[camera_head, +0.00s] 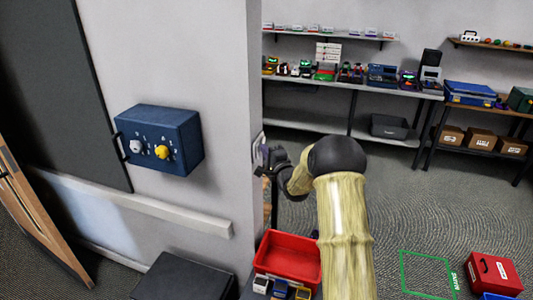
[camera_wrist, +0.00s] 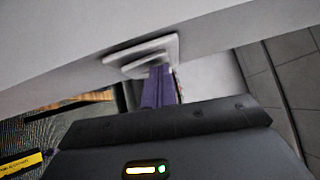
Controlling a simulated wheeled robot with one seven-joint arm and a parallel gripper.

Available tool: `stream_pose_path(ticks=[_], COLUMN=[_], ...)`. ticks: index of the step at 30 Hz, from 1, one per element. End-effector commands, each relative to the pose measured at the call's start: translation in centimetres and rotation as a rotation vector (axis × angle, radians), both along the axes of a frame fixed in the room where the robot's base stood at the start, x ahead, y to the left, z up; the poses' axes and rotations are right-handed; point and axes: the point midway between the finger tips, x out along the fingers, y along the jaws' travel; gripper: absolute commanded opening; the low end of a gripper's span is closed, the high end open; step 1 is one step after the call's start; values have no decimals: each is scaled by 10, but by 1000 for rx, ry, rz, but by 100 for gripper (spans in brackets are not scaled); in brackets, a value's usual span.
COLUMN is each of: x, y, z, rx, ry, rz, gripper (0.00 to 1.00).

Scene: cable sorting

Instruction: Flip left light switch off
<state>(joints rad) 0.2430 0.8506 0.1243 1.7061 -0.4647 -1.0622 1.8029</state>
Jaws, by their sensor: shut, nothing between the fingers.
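A white light switch plate (camera_head: 257,142) is on the side face of the wall corner, seen nearly edge-on in the head view. In the wrist view the plate (camera_wrist: 170,43) shows at a steep angle, with a raised white rocker (camera_wrist: 136,63) on it. I cannot tell whether the rocker is on or off, or whether it is one of several. My gripper (camera_head: 267,158) is at the plate. Its purple fingers (camera_wrist: 158,72) are shut and empty, with the tips right by the rocker; contact is unclear.
A blue box with two knobs (camera_head: 160,138) is on the wall to the left. A red bin (camera_head: 288,256) stands below my arm. Shelves of devices (camera_head: 350,84) line the back wall. Open carpet (camera_head: 420,205) lies to the right.

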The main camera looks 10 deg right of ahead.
Motion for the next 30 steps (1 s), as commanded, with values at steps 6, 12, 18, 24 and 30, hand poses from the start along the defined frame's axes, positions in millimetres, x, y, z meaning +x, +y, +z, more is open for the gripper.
stream_pose_path(ticks=[6,12,18,24,30], x=[-5,-22,-55,-89,-107], y=[-14,-35,-35,-40,-45], z=[3,4,6,10,13], rx=[1,2,1,0,2], ry=[-2,-1,0,-1,0], rz=[-2,3,14,18,19], gripper=[0,0,0,0,0])
